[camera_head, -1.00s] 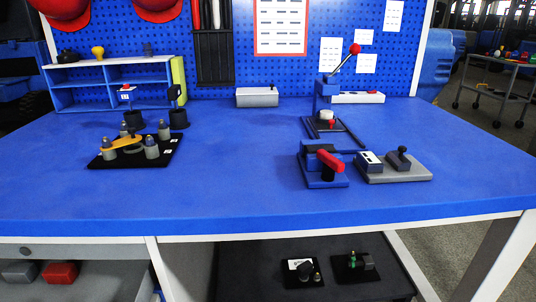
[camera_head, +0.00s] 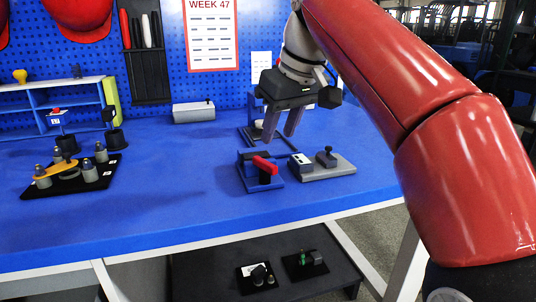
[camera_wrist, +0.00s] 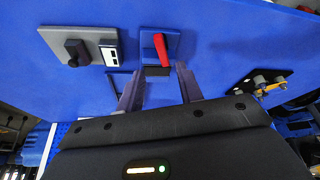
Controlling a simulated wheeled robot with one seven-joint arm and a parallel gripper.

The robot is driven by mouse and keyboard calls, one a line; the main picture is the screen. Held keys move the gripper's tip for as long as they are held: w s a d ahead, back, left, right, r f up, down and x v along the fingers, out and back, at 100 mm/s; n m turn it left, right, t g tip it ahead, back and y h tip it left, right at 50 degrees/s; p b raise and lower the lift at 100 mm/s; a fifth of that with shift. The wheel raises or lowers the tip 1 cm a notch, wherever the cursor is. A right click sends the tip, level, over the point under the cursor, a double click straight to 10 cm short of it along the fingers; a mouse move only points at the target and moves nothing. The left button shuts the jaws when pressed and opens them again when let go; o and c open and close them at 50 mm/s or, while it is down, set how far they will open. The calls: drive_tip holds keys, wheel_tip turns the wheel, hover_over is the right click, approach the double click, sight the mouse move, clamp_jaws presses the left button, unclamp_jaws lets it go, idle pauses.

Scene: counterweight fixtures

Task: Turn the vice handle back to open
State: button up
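The vice (camera_head: 262,183) is a small blue block on a blue base near the table's front edge. Its red handle (camera_head: 265,164) lies slantwise across its top. The handle (camera_wrist: 161,49) and vice (camera_wrist: 148,50) also show at the top middle of the wrist view. My gripper (camera_head: 279,137) hangs above and behind the vice, fingers pointing down. The gripper appears clear of the handle.
A grey plate (camera_head: 341,168) with a black lever and white box stands just right of the vice. A black tray (camera_head: 62,190) with weights lies left. The table between is clear.

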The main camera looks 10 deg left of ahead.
sight(266, 161)
drive_tip(key=b+x, duration=0.1)
drive_tip(key=x, duration=0.1)
drive_tip(key=b+x, duration=0.1)
drive_tip(key=x, duration=0.4)
drive_tip(key=shift+w+a+f+b, duration=0.1)
drive_tip(key=shift+a+f+b, duration=0.15)
drive_tip(key=shift+a+b, duration=0.15)
clamp_jaws()
